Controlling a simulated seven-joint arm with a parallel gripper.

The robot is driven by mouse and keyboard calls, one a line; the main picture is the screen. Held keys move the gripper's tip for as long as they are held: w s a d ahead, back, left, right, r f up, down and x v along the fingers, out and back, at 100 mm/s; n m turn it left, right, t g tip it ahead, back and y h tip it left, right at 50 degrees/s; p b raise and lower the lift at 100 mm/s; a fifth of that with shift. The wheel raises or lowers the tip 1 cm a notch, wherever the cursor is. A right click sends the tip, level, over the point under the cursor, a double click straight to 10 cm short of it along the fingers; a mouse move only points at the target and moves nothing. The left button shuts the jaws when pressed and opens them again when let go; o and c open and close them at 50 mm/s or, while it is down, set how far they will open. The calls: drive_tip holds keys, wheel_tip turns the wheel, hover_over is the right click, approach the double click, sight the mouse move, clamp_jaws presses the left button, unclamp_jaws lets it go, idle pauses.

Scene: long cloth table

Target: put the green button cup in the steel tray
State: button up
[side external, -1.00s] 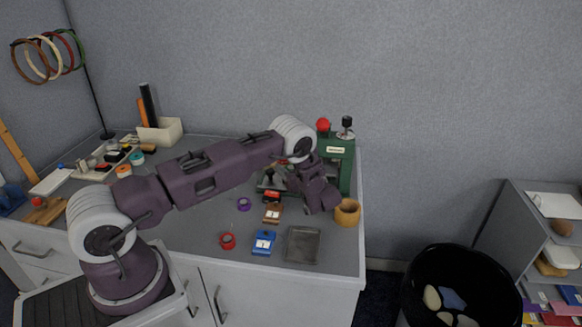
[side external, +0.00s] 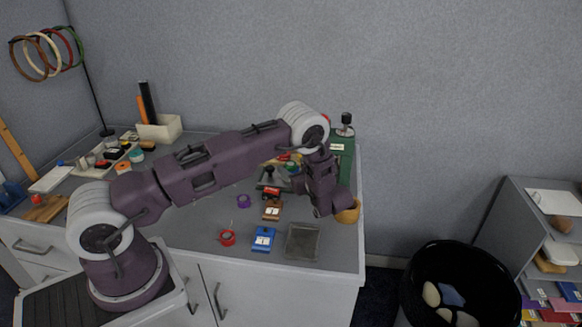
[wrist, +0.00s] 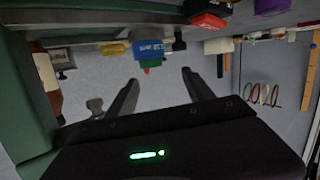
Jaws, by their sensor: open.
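The steel tray (side external: 302,242) is a flat grey square near the front edge of the table in the side view, with nothing visible in it. A small cup with a teal-green top (side external: 137,156) stands among the small goods at the table's left; I cannot tell surely whether it is the green button cup. My gripper (wrist: 161,76) is open, with nothing seen between its fingers. In the side view my wrist is at the table's right, behind the tray, and its fingers are hard to make out there.
A green press (side external: 344,165) stands behind my wrist, partly hidden. A tan pot (side external: 348,213) is close beside my wrist. A blue box (side external: 263,239), a red tape roll (side external: 228,238) and a purple roll (side external: 243,201) lie left of the tray. A black bin (side external: 460,290) stands off the table.

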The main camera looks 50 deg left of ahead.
drive_tip(key=s+a+r+n+g+h, duration=0.1)
drive_tip(key=s+a+r+n+g, duration=0.2)
drive_tip(key=a+n, duration=0.35)
drive_tip(key=s+a+r+n+h, duration=0.1)
drive_tip(key=s+a+r+n, duration=0.1)
drive_tip(key=a+r+n, duration=0.4)
drive_tip(key=n+t+h, duration=0.5)
drive_tip(key=n+h, duration=0.3)
drive_tip(key=h, duration=0.4)
approach(288, 166)
drive_tip(key=w+a+f, duration=0.1)
drive_tip(key=a, duration=0.1)
drive_tip(key=shift+n, duration=0.25)
drive_tip(key=x, duration=0.3)
drive_tip(key=d+x, duration=0.1)
drive_tip(key=x, duration=0.3)
drive_tip(key=shift+w+d+f, duration=0.1)
drive_tip(key=shift+d+f, duration=0.05)
drive_tip(key=shift+d, duration=0.05)
drive_tip(key=c, duration=1.3)
clamp_jaws()
drive_tip(key=shift+d+f, duration=0.1)
drive_tip(key=shift+f, duration=0.1)
